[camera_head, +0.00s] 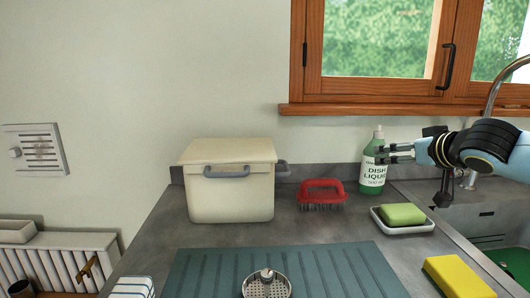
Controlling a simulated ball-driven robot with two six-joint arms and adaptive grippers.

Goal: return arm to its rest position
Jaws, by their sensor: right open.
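My right gripper (384,154) comes in from the right edge, held above the counter with its fingers pointing left. It is open, with a gap between the two fingers. The fingertips overlap the right side of the green dish liquid bottle (372,178) in the picture; I cannot tell whether they touch it. The bottle stands upright at the back of the counter. My left gripper is not in view.
A cream lidded box (228,200) and a red brush (321,193) stand at the back. A green sponge (402,214) lies on a white dish (388,227), a yellow sponge (458,277) nearer. A teal drain mat (208,274) bears a strainer (267,289). The sink (470,215) is right.

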